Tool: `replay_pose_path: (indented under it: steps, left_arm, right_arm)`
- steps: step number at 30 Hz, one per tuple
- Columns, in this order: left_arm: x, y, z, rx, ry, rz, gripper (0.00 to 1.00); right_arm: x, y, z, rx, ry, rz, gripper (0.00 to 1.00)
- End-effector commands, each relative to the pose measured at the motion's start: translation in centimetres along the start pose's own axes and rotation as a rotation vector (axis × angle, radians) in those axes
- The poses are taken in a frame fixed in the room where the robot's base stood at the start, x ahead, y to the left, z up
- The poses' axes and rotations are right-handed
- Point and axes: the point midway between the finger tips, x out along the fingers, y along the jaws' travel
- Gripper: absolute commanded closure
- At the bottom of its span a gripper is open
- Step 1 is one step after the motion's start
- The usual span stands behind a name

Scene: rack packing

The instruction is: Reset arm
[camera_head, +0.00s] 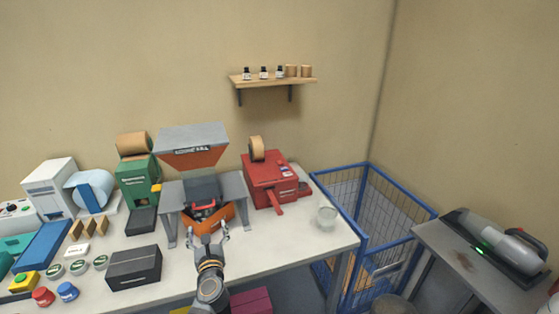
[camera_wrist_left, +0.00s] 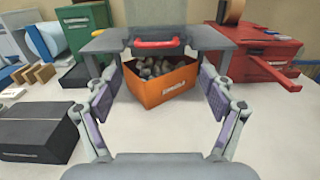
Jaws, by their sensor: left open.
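My left gripper (camera_head: 209,239) is in the lower middle of the head view, in front of a grey stand (camera_head: 240,187). It is open and nothing is between its fingers. In the left wrist view the two fingers (camera_wrist_left: 160,100) are spread wide, with an orange bin (camera_wrist_left: 160,94) of dark lumpy items showing beyond them under the stand. My right gripper shows in neither view.
A black box (camera_head: 134,269) stands left of my gripper on the white table (camera_head: 300,255). A red machine (camera_head: 270,181) and a glass (camera_head: 327,216) are to the right. A blue wire cage (camera_head: 365,220) stands beyond the table's right edge. A shelf (camera_head: 275,81) hangs above.

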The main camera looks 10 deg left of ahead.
Motion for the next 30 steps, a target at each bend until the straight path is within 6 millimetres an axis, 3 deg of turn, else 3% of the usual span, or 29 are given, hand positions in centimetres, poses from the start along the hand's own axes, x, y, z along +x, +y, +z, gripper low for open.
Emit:
replay_pose_path:
  steps: [2, 4, 7, 9, 12, 14, 18, 22, 23, 30]
  left_arm:
    - [-0.5, -1.0, 1.1, 0.078, -0.042, -0.055, 0.17]
    - [-1.9, -3.4, 3.1, 0.256, -0.134, -0.173, 0.17]
    - [-6.4, -8.7, 5.4, 0.692, -0.339, -0.418, 0.17]
    - [-10.8, -12.1, 4.9, 1.060, -0.494, -0.600, 0.17]
    - [-16.8, -14.1, 1.4, 1.574, -0.681, -0.849, 0.17]
    - [-19.5, -13.5, -1.2, 1.836, -0.760, -0.983, 0.17]
    - [-23.5, -9.8, -5.8, 2.275, -0.856, -1.259, 0.17]
    - [-25.8, -5.2, -8.3, 2.543, -0.876, -1.496, 0.17]
    - [-26.2, -4.2, -8.6, -2.589, 0.873, 1.548, 0.17]
    - [-29.3, 4.0, -9.5, -2.188, 0.616, 1.523, 0.17]
  right_arm:
    - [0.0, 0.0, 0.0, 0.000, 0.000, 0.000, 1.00]
    - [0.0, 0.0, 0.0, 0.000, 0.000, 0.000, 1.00]
    - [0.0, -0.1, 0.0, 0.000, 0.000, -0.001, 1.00]
    - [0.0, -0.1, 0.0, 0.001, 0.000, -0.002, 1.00]
    - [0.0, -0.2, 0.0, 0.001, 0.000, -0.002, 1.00]
    - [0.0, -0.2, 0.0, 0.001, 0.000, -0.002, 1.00]
    - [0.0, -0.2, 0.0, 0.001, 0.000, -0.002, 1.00]
    - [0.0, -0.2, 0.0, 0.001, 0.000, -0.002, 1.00]
    - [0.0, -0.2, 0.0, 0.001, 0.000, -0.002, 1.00]
    - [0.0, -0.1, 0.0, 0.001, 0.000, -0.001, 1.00]
